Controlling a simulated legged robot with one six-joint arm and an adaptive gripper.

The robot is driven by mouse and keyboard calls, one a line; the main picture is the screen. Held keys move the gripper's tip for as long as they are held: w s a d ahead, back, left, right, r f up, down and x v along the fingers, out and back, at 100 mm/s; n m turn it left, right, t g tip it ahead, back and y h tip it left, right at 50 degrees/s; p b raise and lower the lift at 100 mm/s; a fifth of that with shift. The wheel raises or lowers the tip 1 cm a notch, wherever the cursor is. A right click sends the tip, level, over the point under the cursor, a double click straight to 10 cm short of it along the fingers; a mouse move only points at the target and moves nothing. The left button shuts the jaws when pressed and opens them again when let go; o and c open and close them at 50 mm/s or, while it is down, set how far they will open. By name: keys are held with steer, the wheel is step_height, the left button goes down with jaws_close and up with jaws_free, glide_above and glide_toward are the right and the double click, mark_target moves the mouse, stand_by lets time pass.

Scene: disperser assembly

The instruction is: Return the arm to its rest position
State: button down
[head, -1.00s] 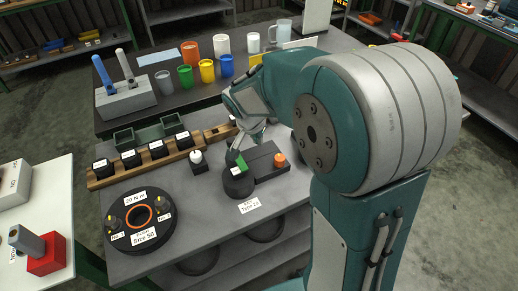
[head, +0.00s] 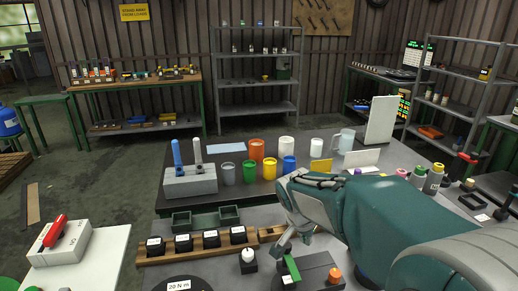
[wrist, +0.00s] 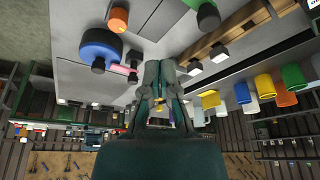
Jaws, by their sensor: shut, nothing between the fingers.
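My arm reaches in from the right of the head view, its teal links bent over the right side of the grey workbench (head: 205,250). My gripper (head: 284,246) points down above the bench, just above a dark fixture (head: 318,264) with an orange knob (head: 335,273) and a green piece (head: 292,267). The wrist view, which looks upside down, shows my gripper (wrist: 159,66) with its fingers together and nothing held. Its exact height above the bench is hard to tell.
A wooden rack (head: 155,259) of black blocks stands left of my gripper, with a white-topped knob (head: 248,255) beside it. Behind are colored cups (head: 257,148), a grey holder (head: 190,181) with two handles, and a white panel (head: 380,122).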

steer(key=s+r+n+t+y, duration=0.1)
steer(key=s+r+n, duration=0.2)
steer(key=s, duration=0.7)
steer(key=s+r+n+t+y, duration=0.1)
steer(key=s+n, duration=0.4)
steer(key=s, duration=0.6)
step_height(320, 180, up, 3)
steer(key=shift+f+n+t+y, duration=0.2)
steer(key=shift+n+t+y, duration=0.1)
steer(key=shift+n+t, duration=0.15)
